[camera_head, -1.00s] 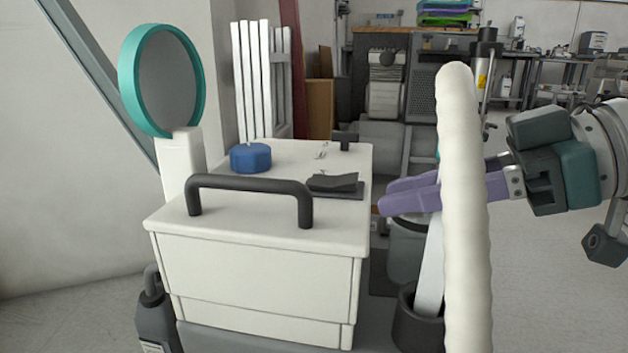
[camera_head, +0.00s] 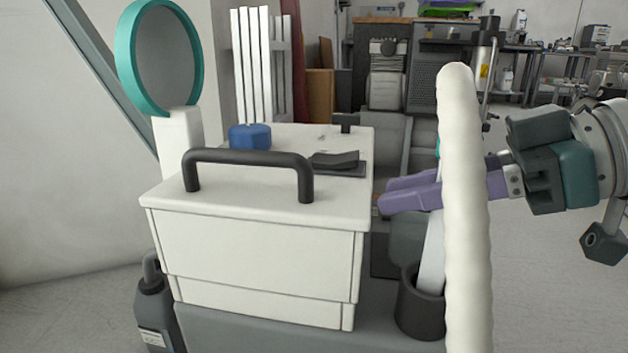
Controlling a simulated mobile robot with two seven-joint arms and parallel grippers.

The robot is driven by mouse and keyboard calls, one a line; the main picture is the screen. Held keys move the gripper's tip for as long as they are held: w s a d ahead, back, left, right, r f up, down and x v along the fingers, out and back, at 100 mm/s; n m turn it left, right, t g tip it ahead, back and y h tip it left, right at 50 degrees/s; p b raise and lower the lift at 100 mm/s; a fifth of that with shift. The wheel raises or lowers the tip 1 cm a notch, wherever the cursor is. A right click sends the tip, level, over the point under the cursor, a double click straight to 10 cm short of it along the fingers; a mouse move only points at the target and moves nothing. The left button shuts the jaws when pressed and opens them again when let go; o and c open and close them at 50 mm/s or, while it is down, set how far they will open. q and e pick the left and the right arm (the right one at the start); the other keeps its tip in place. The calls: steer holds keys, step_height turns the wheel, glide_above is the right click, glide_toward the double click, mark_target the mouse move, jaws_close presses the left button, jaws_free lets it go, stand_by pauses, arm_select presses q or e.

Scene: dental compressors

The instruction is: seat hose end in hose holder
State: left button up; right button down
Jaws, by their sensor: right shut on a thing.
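A thick white ribbed hose (camera_head: 465,210) stands upright in the picture, in front of my right gripper (camera_head: 388,195). The gripper's purple fingers point left and their tips show past the hose. I cannot tell whether this cup is the hose holder. The hose's lower end runs out of the picture. My left gripper is not in view.
A white cabinet (camera_head: 255,245) with a black handle (camera_head: 247,158) fills the middle. A blue knob (camera_head: 250,136) and a dark pedal-like piece (camera_head: 336,161) sit on top. A teal ring (camera_head: 124,60) stands behind left. Open floor lies at right.

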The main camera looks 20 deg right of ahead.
steer(key=c, duration=0.6)
jaws_free()
steer(key=shift+s+d+r, duration=0.2)
steer(key=shift+s+d, duration=0.05)
steer(key=p+v, duration=0.4)
steer(key=v, duration=0.5)
steer(key=shift+d+p, duration=0.1)
steer(key=shift+p, duration=0.2)
